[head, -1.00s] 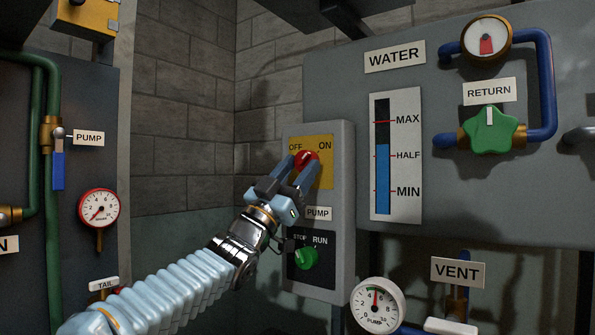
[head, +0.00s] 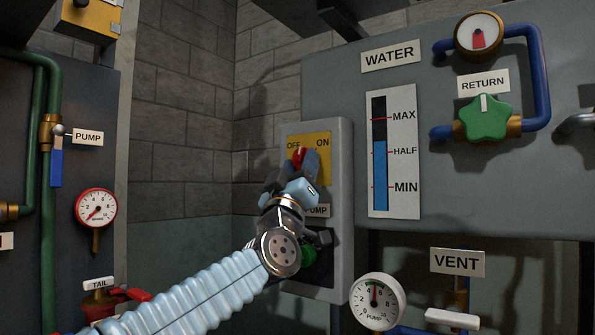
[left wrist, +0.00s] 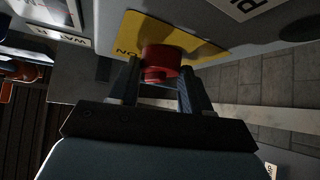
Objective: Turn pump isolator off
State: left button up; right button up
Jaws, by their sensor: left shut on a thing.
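The pump isolator is a red knob (head: 298,154) on a yellow plate (head: 322,141) marked OFF at left and ON at right. The plate is on a grey box above a PUMP label. My left gripper (head: 304,166) is shut on the knob and partly hides it in the head view. The visible red part points up, slightly toward OFF. In the left wrist view the red knob (left wrist: 160,62) sits between the two fingers, in front of the yellow plate. The right gripper is not in view.
Below my left wrist, a green STOP/RUN knob (head: 308,254) is mostly hidden. A water gauge (head: 407,202), a green RETURN valve (head: 484,119) and a PUMP dial (head: 377,302) are to the right. Green pipes and a red-rimmed dial (head: 96,207) are at left.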

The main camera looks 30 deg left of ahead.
pick_arm(q)
jog(key=n+g+y+p, duration=0.1)
jog(key=n, duration=0.1)
jog(key=n+g+y+p, duration=0.1)
jog(key=r+n+y, duration=0.1)
jog(key=n+y, duration=0.1)
jog(key=shift+d+n+g+p, duration=0.3)
jog(key=shift+d+g+p, duration=0.05)
jog(key=shift+g+p, duration=0.05)
jog(key=shift+d+r+n+g+y+p, duration=0.1)
jog(key=shift+n+g+y+p, duration=0.45)
jog(key=shift+n+g, duration=1.85)
jog(key=shift+d+r+n+g+y+p, duration=0.1)
jog(key=shift+n+g+y+p, duration=0.45)
jog(key=shift+n+g, duration=1.8)
jog(key=shift+n+t, duration=0.65)
jog(key=shift+n, duration=0.2)
jog(key=o, duration=1.1)
jog(key=shift+c, duration=0.2)
